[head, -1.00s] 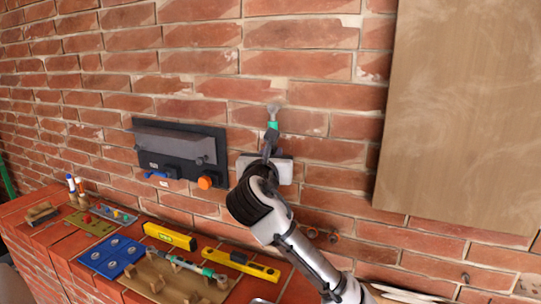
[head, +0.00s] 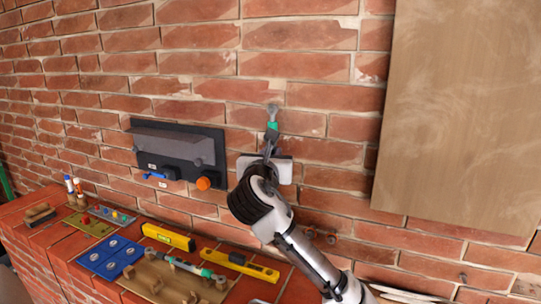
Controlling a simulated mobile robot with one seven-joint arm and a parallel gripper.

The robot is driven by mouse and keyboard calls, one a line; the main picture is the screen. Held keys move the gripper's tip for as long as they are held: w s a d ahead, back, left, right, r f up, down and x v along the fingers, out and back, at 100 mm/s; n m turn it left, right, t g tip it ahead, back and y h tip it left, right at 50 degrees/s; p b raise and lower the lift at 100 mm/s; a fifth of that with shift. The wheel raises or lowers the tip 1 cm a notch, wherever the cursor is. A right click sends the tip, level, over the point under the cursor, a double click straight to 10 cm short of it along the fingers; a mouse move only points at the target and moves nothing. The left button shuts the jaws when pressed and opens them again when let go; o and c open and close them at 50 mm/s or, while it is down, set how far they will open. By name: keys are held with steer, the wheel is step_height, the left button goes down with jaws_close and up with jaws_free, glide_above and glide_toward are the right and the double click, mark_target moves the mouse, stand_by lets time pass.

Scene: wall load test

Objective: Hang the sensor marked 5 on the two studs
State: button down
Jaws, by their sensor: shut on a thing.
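My gripper (head: 270,143) is raised in front of the brick wall, with its fingers shut on a slim grey piece with a green band (head: 272,131). This piece points upward; its grey tip (head: 273,109) appears close to the wall, but I cannot tell whether it touches. No number 5 is readable on it, so I cannot tell whether it is the sensor. Two small rusty pieces (head: 320,234) low on the wall, right of my wrist, may be studs; they are too small to be sure.
A dark panel (head: 215,140) with an orange knob (head: 204,183) is on the wall at left. The brick ledge below carries a blue tray (head: 97,252), yellow levels (head: 168,237) and a wooden rack (head: 140,280) with a green-banded piece. A large board (head: 455,110) covers the right wall.

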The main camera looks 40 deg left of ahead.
steer(key=c, duration=1)
jaws_free()
steer(key=shift+o, duration=0.2)
steer(key=shift+s, duration=0.1)
steer(key=a+v, duration=0.1)
steer(key=v, duration=0.5)
steer(key=shift+s, duration=0.7)
